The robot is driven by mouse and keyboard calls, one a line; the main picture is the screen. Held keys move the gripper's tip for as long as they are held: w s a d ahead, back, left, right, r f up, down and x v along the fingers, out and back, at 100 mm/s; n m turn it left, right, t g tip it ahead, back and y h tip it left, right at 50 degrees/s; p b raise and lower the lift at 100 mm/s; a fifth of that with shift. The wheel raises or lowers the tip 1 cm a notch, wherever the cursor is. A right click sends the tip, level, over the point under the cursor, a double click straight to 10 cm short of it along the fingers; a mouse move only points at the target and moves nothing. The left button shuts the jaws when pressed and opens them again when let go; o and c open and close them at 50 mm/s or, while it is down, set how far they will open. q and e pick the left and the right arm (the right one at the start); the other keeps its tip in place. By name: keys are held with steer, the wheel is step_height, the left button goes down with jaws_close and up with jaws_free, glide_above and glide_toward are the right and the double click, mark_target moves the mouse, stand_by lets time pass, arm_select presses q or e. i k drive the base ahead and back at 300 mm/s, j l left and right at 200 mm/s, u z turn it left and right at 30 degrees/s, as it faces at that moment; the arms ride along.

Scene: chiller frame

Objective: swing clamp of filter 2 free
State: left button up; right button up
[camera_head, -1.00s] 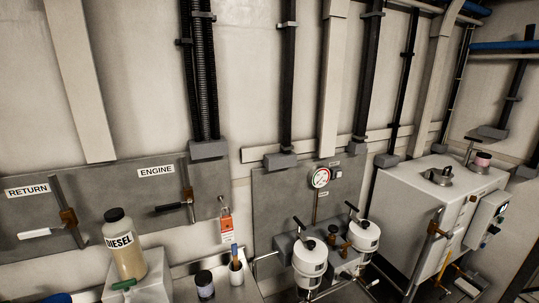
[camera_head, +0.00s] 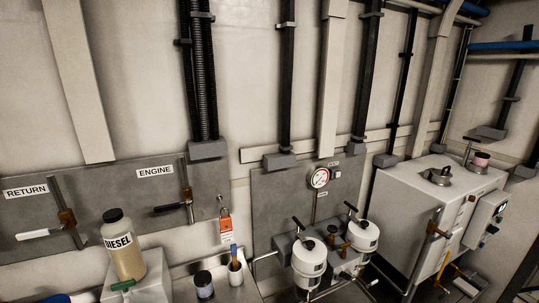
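Two white cylindrical filters hang side by side on a grey mount on the back panel. The left filter (camera_head: 309,258) and the right filter (camera_head: 363,237) each have a dark handle on top, the left handle (camera_head: 299,226) and the right handle (camera_head: 351,208). I cannot read which one is filter 2. A round gauge (camera_head: 320,178) sits on the panel above them. The lower ends of the filters and any clamp details are too small or hidden to tell. Neither of my grippers is in view.
A diesel bottle (camera_head: 123,245) stands on a light block at the left. A dark-lidded jar (camera_head: 204,284) and a cup with tools (camera_head: 235,268) stand beside it. A red tag (camera_head: 226,228) hangs on the wall. A large white cabinet (camera_head: 415,215) stands right of the filters.

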mark_target(351, 208)
steer(key=i+l, duration=0.1)
steer(key=l, duration=1.5)
steer(key=i, duration=0.05)
